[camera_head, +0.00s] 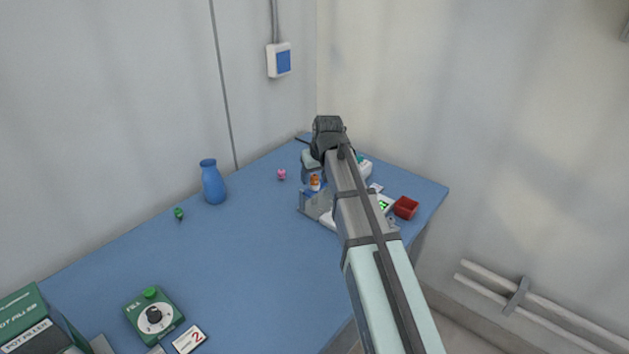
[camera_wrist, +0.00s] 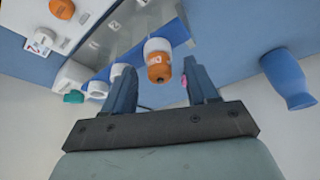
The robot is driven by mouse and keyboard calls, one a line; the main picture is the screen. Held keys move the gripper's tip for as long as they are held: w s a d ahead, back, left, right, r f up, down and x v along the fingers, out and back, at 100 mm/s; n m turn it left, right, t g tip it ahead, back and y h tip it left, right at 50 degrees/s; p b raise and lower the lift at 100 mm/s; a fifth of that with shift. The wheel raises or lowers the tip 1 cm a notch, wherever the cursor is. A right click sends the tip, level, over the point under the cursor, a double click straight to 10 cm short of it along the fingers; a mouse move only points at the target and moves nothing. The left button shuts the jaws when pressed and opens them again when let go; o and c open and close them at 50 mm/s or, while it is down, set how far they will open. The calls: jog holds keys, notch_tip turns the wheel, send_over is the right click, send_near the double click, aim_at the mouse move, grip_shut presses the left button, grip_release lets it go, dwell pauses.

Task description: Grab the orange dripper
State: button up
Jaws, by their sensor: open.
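The orange dripper (camera_head: 315,183) shows in the head view just below my wrist, at the grey rack (camera_head: 310,205). In the wrist view the dripper (camera_wrist: 158,66) has an orange cap with a white mark and a white body, and it appears between my two fingers. My gripper (camera_wrist: 160,62) is open, one finger on each side of the dripper in the picture. I cannot tell whether either finger touches it. In the head view my arm hides part of the rack and most of the gripper.
White-bodied pieces (camera_wrist: 97,88) and a teal-capped one (camera_wrist: 73,97) stand beside the dripper. A blue vase (camera_head: 213,183), a pink item (camera_head: 282,174) and a green item (camera_head: 179,213) stand left. A red tray (camera_head: 406,207) is right. The blue table's middle (camera_head: 235,255) is clear.

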jog(key=shift+c, duration=0.5)
grip_shut()
